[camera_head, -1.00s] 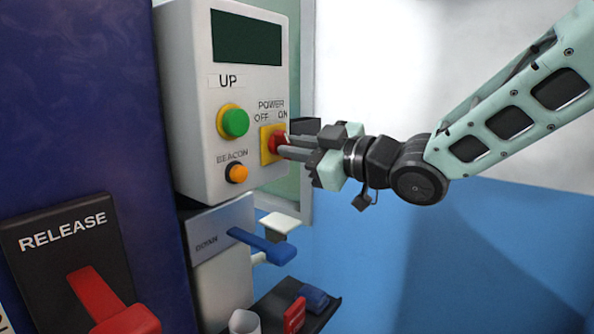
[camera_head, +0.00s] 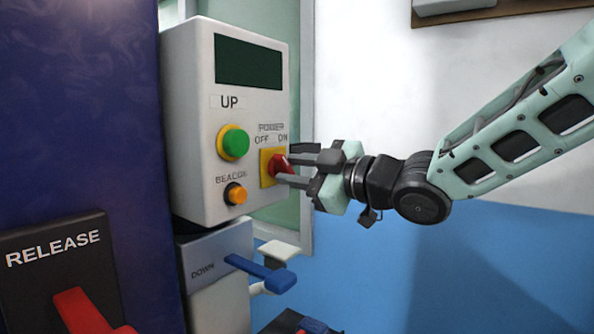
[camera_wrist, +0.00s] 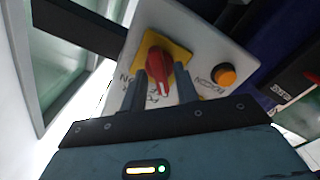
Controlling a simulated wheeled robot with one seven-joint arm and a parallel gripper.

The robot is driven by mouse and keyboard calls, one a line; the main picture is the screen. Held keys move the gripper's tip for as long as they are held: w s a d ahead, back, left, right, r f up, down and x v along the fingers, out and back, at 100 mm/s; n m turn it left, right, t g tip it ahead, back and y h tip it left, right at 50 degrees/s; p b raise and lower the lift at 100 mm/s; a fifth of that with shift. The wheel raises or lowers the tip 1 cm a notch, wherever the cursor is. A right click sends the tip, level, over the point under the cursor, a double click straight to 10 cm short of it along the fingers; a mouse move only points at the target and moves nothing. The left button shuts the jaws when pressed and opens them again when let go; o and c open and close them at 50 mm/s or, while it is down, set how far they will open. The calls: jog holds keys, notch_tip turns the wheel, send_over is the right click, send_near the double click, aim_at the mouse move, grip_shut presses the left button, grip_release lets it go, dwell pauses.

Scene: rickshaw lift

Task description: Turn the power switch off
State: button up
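The red power switch (camera_head: 279,164) is a rotary knob on a yellow plate (camera_head: 265,168), on the front of a light grey control box (camera_head: 190,120). "OFF" and "ON" are printed above it; in the head view its handle leans up and right, toward "ON". My gripper (camera_head: 288,170) comes in from the right with its fingers beside the knob. In the wrist view, the red knob (camera_wrist: 158,74) lies between the two separated fingers of my gripper (camera_wrist: 160,84), with narrow gaps seeming to show on both sides. Contact cannot be told for certain.
A green UP button (camera_head: 234,144) and an orange BEACON button (camera_head: 236,195) sit left of the switch. Below are a DOWN panel (camera_head: 203,262) with a blue lever (camera_head: 262,273) and a red RELEASE lever (camera_head: 82,312).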

dwell(0.4)
jog(key=b+v, duration=0.1)
jog(key=v, duration=1.6)
jog(key=shift+s, duration=0.2)
jog(key=shift+w+d+f, duration=0.1)
jog(key=shift+d, duration=0.05)
